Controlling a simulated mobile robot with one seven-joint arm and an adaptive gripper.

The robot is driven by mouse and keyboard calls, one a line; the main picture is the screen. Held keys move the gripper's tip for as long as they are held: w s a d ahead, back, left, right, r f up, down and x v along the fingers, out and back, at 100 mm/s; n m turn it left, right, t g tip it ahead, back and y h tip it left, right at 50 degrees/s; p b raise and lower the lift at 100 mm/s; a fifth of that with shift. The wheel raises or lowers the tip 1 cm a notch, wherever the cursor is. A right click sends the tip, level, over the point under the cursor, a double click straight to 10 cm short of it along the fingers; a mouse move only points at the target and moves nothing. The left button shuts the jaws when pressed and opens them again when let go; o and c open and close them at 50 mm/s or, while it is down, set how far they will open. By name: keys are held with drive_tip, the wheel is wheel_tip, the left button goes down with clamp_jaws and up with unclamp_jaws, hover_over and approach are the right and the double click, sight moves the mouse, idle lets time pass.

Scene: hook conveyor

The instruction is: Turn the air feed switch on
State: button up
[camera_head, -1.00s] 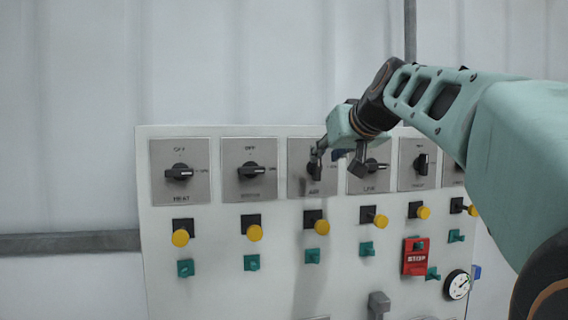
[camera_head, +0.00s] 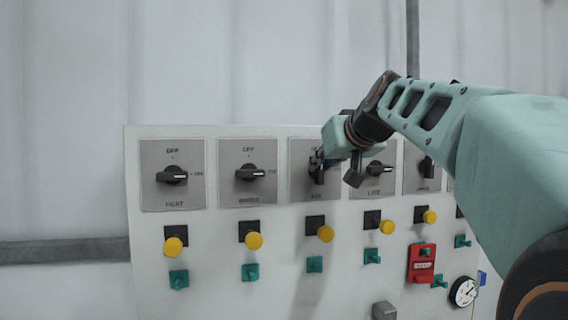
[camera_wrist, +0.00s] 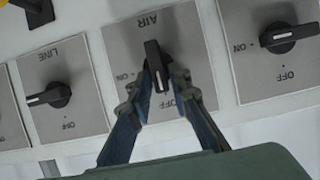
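The air feed switch (camera_head: 317,170) is a black rotary knob on a grey plate (camera_wrist: 203,82) marked AIR, third from the left in the head view. Its handle stands upright there, with the pale pointer mark toward the OFF side; neighbouring knobs lie sideways. In the wrist view, which is upside down, the AIR knob (camera_wrist: 155,62) sits between my two fingertips. My gripper (camera_wrist: 159,74) is closed in close on both sides of the handle and appears to touch it. In the head view my gripper (camera_head: 322,160) partly hides the knob and the plate's upper right.
Similar knobs stand to the left, including HEAT (camera_head: 172,176), and to the right, including LINE (camera_head: 378,168). Yellow buttons (camera_head: 325,233) and green switches (camera_head: 314,264) stick out below. A red STOP box (camera_head: 422,262) and a gauge (camera_head: 463,291) are lower right.

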clamp_jaws()
drive_tip(key=m+y+b, duration=0.2)
drive_tip(key=m+b, duration=0.1)
drive_tip(key=d+f+m+y+b, duration=0.1)
drive_tip(key=m+y+b, duration=0.1)
drive_tip(key=m, duration=0.1)
drive_tip(key=d+f+m+y+b, duration=0.1)
drive_tip(key=m+y+b, duration=0.1)
drive_tip(key=m+b, duration=0.1)
drive_tip(key=shift+w+m+t+b, duration=0.2)
drive_tip(key=shift+m+t+b, duration=0.15)
drive_tip(key=shift+m, duration=0.25)
drive_tip(key=shift+d+f+m+t+y+b, duration=0.1)
drive_tip(key=shift+m+t+y+b, duration=0.5)
drive_tip(key=shift+m+b, duration=0.85)
drive_tip(key=shift+m, duration=0.25)
drive_tip(key=shift+o, duration=2.1)
unclamp_jaws()
